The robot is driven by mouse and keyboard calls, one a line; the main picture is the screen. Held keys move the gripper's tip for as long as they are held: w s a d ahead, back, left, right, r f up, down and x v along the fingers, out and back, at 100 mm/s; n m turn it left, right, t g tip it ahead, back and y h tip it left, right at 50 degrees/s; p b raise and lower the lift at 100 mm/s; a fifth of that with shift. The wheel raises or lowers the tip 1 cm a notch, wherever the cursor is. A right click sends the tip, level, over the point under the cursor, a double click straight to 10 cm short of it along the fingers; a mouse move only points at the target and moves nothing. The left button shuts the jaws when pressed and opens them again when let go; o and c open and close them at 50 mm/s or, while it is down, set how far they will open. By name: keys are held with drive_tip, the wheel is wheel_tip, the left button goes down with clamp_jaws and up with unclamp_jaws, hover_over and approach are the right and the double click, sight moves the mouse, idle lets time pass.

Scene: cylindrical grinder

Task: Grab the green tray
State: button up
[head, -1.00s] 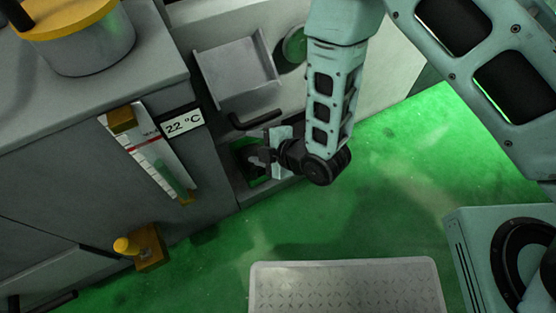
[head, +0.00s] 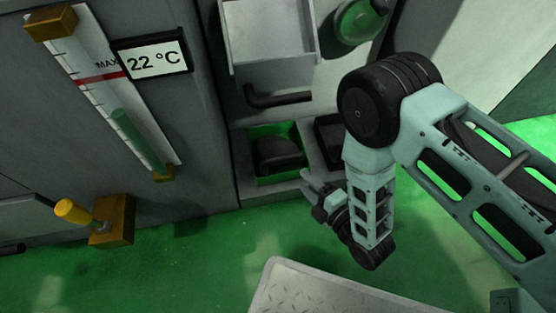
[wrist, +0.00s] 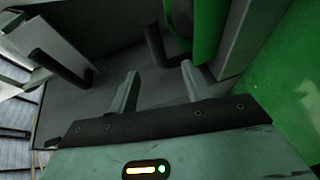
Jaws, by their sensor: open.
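The green tray (head: 257,132) sits in a recess of the grey machine in the head view, with a dark rounded object (head: 279,153) inside it. My gripper (head: 306,183) is just below and right of the tray, apart from it, with its jaws open and empty. In the wrist view, my gripper's two fingers (wrist: 160,88) stand apart over a grey surface. A green upright surface (wrist: 208,30) shows beyond them at the upper right; it may be the tray's side, but I cannot tell for sure.
A dark tray-like opening (head: 328,133) lies right of the green tray, partly behind my arm. A black bar handle (head: 278,97) is above it. A grey box (head: 268,40) and a round green part (head: 355,22) are higher up. A tread plate (head: 305,290) lies below; green floor is clear at left.

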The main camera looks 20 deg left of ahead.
sight(283, 157)
drive_tip(key=b+x, duration=0.3)
drive_tip(key=x, duration=0.3)
drive_tip(key=b+x, duration=0.4)
drive_tip(key=x, duration=0.1)
drive_tip(key=shift+w+a, duration=0.15)
drive_tip(key=shift+w, duration=0.35)
drive_tip(key=shift+w+a, duration=0.25)
drive_tip(key=shift+a, duration=0.1)
drive_tip(key=shift+r, duration=0.1)
clamp_jaws()
